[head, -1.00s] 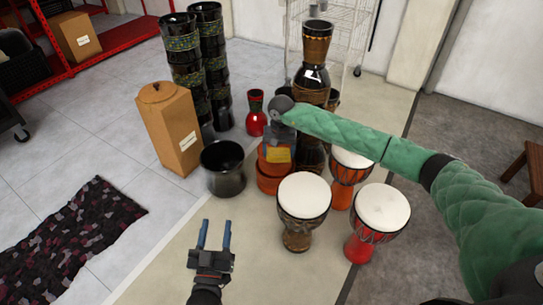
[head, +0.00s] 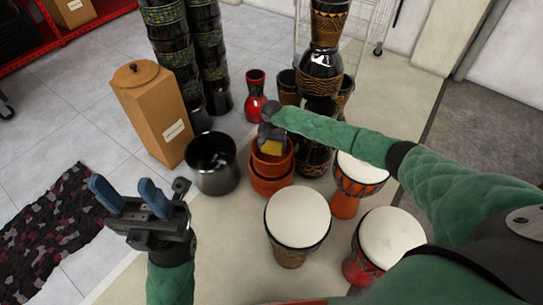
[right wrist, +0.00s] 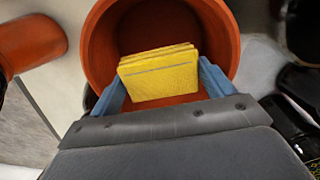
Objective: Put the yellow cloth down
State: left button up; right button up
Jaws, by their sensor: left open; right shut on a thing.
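The yellow cloth (head: 271,147) is a small folded stack. My right gripper (right wrist: 160,78) is shut on it, with a blue finger at each side of the cloth in the right wrist view (right wrist: 158,72). The cloth is at the mouth of an orange pot (right wrist: 106,40), seen against its inside. In the head view this pot (head: 284,165) is the upper of two stacked ones. I cannot tell whether the cloth touches the pot. My left gripper (head: 122,188) is open and empty at the lower left, apart from the pots.
A black pot (head: 212,178) stands just left of the orange pots, with a tall brown box (head: 152,112) behind it. White-topped drums (head: 298,218) stand in front and to the right. Tall black drums (head: 321,70) stand behind. A dark patterned rug (head: 45,230) lies at the left.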

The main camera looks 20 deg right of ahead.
aim_at(272, 151)
notch_tip(272, 151, down, 4)
jog(key=shift+f+b, duration=0.25)
jog(key=shift+b, duration=0.05)
notch_tip(272, 151, down, 3)
jog(key=shift+a+f+b, duration=0.1)
jog(key=shift+f+b, duration=0.1)
jog(key=shift+b, duration=0.2)
jog(key=shift+f, duration=0.1)
jog(key=shift+f, duration=0.1)
